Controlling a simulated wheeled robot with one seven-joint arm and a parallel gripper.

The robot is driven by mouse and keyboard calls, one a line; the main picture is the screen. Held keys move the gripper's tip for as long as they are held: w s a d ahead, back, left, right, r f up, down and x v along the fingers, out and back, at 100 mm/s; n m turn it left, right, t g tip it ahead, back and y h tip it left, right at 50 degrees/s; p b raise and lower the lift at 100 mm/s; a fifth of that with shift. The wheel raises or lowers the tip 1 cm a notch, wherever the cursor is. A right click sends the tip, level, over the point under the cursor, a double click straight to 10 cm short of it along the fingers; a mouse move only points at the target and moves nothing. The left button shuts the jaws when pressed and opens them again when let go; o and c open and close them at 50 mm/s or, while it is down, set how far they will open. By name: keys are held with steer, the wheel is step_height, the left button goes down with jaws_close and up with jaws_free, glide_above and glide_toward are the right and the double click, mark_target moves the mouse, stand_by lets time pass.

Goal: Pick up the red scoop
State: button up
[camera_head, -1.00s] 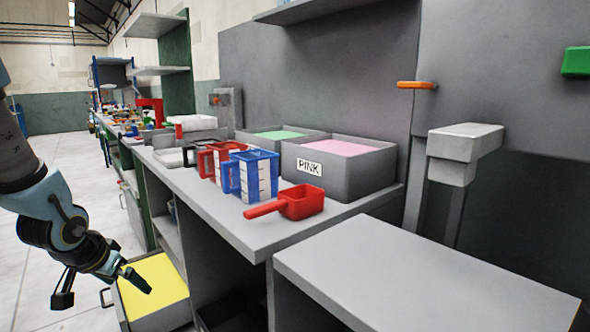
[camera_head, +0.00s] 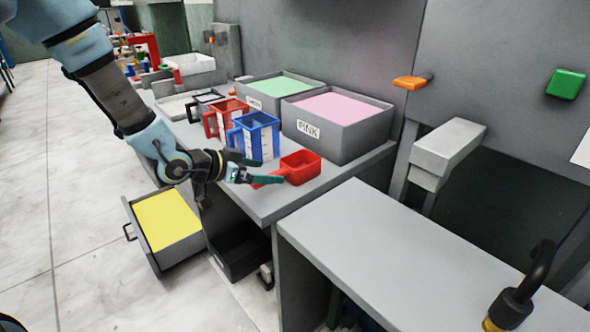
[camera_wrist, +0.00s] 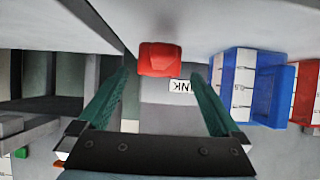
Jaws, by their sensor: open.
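The red scoop (camera_head: 302,168) rests on the grey counter (camera_head: 270,205) near its front edge, its handle toward the left. My gripper (camera_head: 268,170) is open at the handle side of the scoop, and its fingers overlap the handle in the head view. In the wrist view the red scoop (camera_wrist: 160,58) shows beyond and between the two spread teal fingers of my gripper (camera_wrist: 160,80). I cannot tell whether the fingers touch the handle.
A blue measuring jug (camera_head: 257,135) and a red jug (camera_head: 226,118) stand left of the scoop. A bin of pink material (camera_head: 335,140) stands behind it. An open drawer with yellow material (camera_head: 166,219) juts out below. A lower grey table (camera_head: 370,260) is at right.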

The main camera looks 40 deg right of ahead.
mark_target(279, 172)
steer(key=p+x, duration=0.2)
steer(key=x, duration=0.3)
steer(key=shift+s+d, duration=0.1)
steer(key=shift+d, duration=0.1)
steer(key=shift+d+f, duration=0.2)
steer(key=shift+d, duration=0.1)
steer(key=c, duration=1.1)
